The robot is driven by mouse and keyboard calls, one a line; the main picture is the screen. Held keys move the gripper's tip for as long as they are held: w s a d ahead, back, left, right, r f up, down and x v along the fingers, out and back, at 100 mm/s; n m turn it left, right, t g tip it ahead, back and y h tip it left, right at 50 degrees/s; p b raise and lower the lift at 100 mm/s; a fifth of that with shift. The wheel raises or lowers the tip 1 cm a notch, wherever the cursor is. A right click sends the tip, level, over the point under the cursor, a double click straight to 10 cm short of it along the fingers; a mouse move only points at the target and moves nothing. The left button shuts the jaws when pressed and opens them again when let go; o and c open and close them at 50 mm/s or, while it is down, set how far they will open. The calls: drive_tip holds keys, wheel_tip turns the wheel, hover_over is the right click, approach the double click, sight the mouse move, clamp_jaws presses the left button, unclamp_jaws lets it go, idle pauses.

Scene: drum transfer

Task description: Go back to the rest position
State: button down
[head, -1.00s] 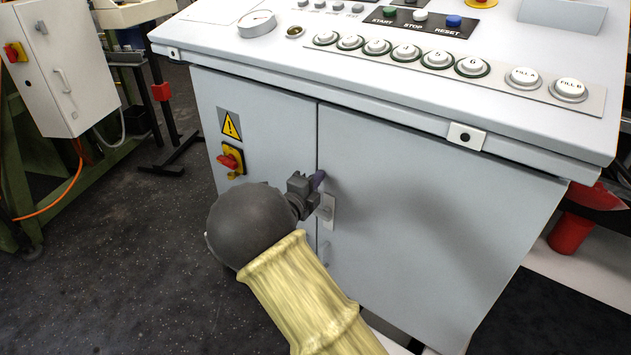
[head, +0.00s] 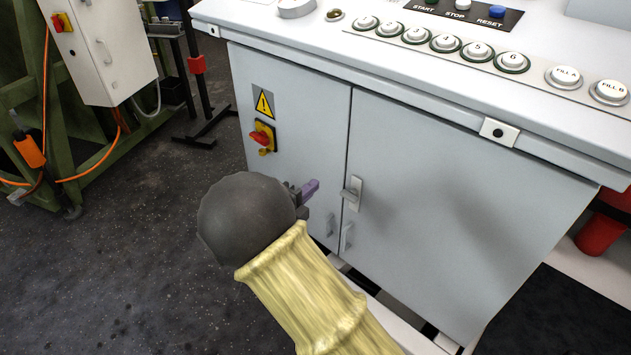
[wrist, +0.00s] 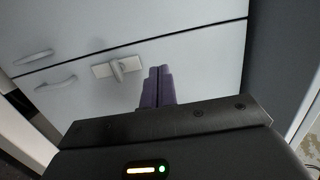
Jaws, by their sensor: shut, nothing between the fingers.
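My gripper (head: 309,190) is in front of the grey cabinet (head: 440,190), left of the door latch handle (head: 351,193) in the head view. In the wrist view its two purple fingers (wrist: 157,88) are together with nothing between them. The latch handle (wrist: 118,68) shows just left of the fingertips there, apart from them. The cabinet doors look closed. My yellow-sleeved arm and dark wrist hide part of the lower left door.
A red and yellow switch (head: 262,138) sits on the left door below a warning sign (head: 263,102). The control panel's front edge (head: 420,105) overhangs the doors. A green frame (head: 70,150) stands at the left. Dark floor (head: 120,270) is clear between.

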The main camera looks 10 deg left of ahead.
drive_tip(key=shift+w, duration=0.15)
drive_tip(key=w+d+n+g+y, duration=0.35)
drive_tip(key=d+n+y, duration=0.35)
drive_tip(key=d+n, duration=0.4)
drive_tip(key=s+d+n+g+y+p, duration=0.1)
drive_tip(key=s+d+n+g, duration=0.6)
drive_tip(key=s, duration=0.5)
drive_tip(key=s+d+n+g+p, duration=0.1)
drive_tip(key=s+d+n+g, duration=0.2)
drive_tip(key=s+d+n, duration=0.65)
wheel_tip(320, 180, up, 37)
drive_tip(key=s+a+m+p, duration=0.1)
drive_tip(key=m+p, duration=0.3)
drive_tip(key=p, duration=3.3)
drive_tip(key=shift+s+a+f, duration=0.2)
drive_tip(key=shift+s+a, duration=0.1)
drive_tip(key=shift+s, duration=0.4)
